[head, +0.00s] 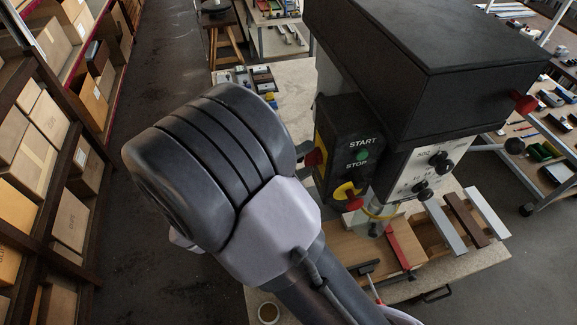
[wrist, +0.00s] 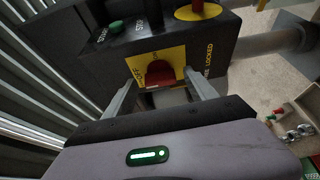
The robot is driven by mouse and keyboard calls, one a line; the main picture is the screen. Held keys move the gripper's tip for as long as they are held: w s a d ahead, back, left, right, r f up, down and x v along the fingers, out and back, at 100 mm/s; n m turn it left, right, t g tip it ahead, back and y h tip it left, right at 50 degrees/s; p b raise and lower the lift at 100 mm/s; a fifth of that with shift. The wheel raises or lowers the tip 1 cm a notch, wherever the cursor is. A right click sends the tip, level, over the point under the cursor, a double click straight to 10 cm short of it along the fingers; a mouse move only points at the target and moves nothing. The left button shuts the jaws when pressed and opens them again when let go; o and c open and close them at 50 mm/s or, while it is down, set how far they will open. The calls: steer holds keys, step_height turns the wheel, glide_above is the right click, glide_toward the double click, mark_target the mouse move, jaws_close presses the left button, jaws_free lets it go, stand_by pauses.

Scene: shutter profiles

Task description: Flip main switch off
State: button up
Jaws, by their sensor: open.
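The main switch is a red knob (wrist: 160,76) on a yellow plate (wrist: 146,66) on the side of a black control box (wrist: 100,62). My gripper (wrist: 160,78) is open, with one finger on each side of the knob. I cannot tell whether the fingers touch it. Lettering on the plate is tilted and only partly readable, so the knob's setting is unclear.
A green start button (head: 362,155) and a red stop knob (head: 354,204) on yellow sit on the box front. The large black machine head (head: 425,60) stands above. Shelves with cardboard boxes (head: 70,225) line the left; the floor (head: 150,95) between is clear.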

steer(key=b+v, duration=0.1)
steer(key=v, duration=1.6)
steer(key=shift+a+b, duration=0.2)
steer(key=shift+b, duration=0.1)
steer(key=shift+r, duration=0.1)
